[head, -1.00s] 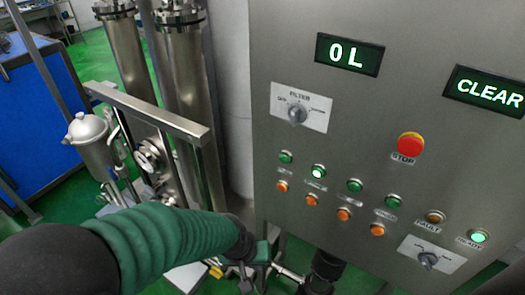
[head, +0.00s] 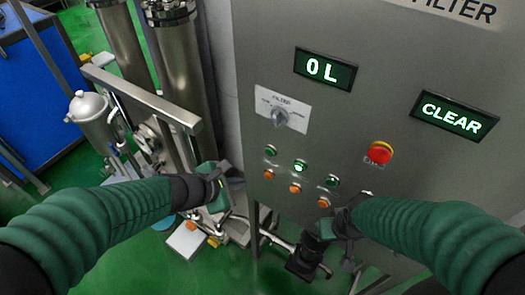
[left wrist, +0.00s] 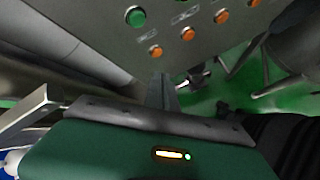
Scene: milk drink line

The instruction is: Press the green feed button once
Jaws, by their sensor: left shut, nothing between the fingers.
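The grey control panel (head: 385,170) carries a row of green buttons: a left one (head: 270,150), a brightly lit one (head: 300,166) and another (head: 331,180). Their labels are too small to read, so I cannot tell which is feed. My left gripper (head: 228,178) is shut and empty, left of and below the leftmost green button, apart from it. In the left wrist view the shut fingers (left wrist: 162,92) point toward the panel, below a green button (left wrist: 135,16) and several orange ones. My right gripper (head: 332,222) is below the panel's buttons; its fingers are unclear.
Steel pipes and a metal frame (head: 140,95) stand left. My right arm covers the panel's lower right.

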